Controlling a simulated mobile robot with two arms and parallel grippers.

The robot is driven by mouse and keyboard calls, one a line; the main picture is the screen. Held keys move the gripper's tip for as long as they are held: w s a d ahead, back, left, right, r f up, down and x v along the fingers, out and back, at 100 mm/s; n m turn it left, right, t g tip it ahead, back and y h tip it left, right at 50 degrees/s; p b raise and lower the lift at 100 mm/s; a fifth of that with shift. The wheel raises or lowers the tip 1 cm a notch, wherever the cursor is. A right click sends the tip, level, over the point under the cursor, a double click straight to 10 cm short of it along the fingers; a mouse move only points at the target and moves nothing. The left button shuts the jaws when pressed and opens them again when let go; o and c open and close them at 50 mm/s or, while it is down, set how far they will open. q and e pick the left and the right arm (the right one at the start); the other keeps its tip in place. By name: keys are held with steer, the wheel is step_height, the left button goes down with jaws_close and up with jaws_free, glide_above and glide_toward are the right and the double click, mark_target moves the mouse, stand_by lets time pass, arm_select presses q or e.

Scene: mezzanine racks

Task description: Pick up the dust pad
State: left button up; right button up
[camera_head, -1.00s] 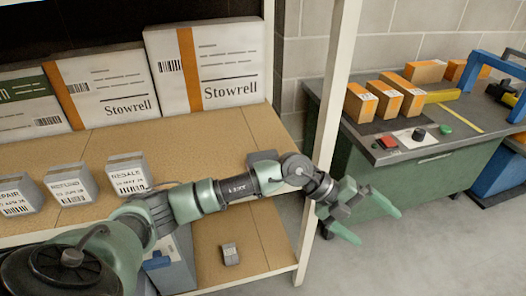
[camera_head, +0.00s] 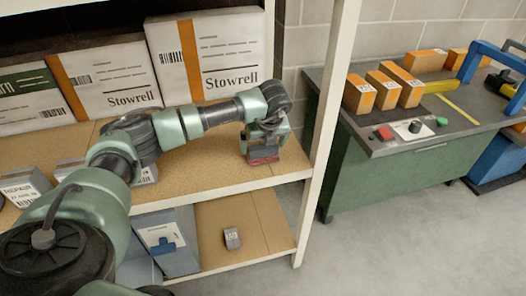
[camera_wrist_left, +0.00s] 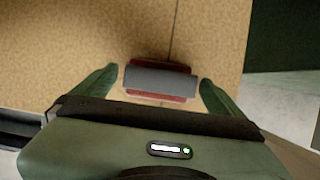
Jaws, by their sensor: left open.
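The dust pad shows in the left wrist view as a grey block with dark red edges (camera_wrist_left: 160,80), lying on the tan shelf board. In the head view its red and grey side (camera_head: 263,158) shows low between the fingers, near the shelf's right front corner. My left gripper (camera_head: 264,147) is above it, pointing down and open. In the left wrist view the two green fingers of my left gripper (camera_wrist_left: 158,80) stand on either side of the pad, with a small gap at each side. The gripper hides the pad's top in the head view. My right gripper is not in view.
White Stowrell boxes (camera_head: 208,60) stand at the shelf's back. Small grey labelled blocks (camera_head: 22,188) sit at its left front. A white rack post (camera_head: 325,120) rises just right of the pad. A lower shelf holds a small grey item (camera_head: 232,238). A green workbench (camera_head: 400,178) stands right.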

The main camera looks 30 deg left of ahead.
mark_target(263, 146)
arm_select(q)
steer(key=shift+x, duration=0.85)
steer(key=shift+d, duration=0.1)
steer(key=c, duration=1.2)
steer(key=shift+c, duration=0.2)
steer(key=shift+r, duration=0.1)
step_height(263, 146, up, 10)
steer(key=shift+f+b, duration=0.1)
steer(key=shift+b, duration=0.45)
